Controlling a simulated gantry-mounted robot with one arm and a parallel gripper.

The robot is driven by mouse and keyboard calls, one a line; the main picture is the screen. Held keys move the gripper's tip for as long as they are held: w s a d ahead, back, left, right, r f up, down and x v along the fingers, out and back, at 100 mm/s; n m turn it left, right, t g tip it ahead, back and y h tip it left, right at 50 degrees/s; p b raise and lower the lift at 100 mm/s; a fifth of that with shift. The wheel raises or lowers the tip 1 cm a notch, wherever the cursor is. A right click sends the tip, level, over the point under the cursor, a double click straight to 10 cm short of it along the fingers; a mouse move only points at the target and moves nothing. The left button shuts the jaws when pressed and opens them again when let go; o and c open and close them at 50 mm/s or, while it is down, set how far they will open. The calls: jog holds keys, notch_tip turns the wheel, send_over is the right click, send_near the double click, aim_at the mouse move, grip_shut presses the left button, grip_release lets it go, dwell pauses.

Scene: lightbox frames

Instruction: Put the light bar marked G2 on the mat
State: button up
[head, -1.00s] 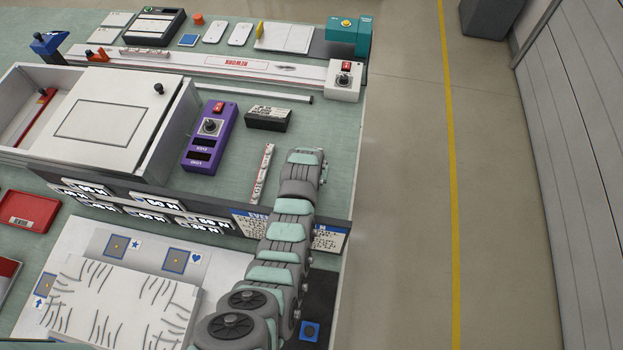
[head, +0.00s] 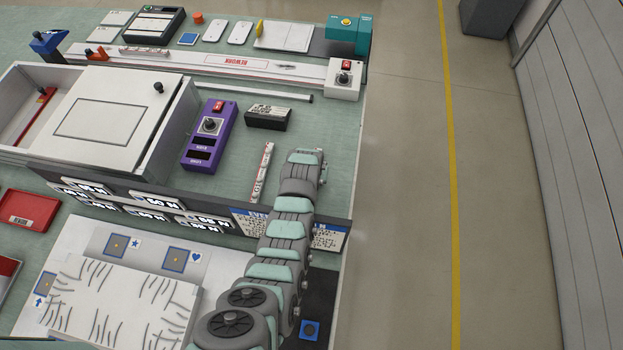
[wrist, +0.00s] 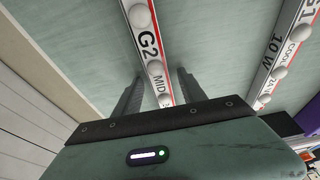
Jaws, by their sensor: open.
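The light bar marked G2 (wrist: 148,44) is a white strip with a red edge and round white domes. In the wrist view it runs lengthwise between the two dark fingers of my gripper (wrist: 160,74), which are open on either side of it. I cannot tell how far above the bar they are. In the head view the arm end (head: 304,158) is over the green bench at right; it hides the G2 bar and the fingers. I cannot tell for sure which surface is the mat.
A similar bar marked COOL (wrist: 284,58) lies at right in the wrist view; a bar (head: 262,172) lies left of my arm in the head view. The purple control box (head: 209,137) and black box (head: 268,117) stand nearby. The bench's right edge is close.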

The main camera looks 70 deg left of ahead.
jog(key=shift+r, duration=0.65)
jog(key=b+v, duration=0.2)
jog(key=v, duration=0.9)
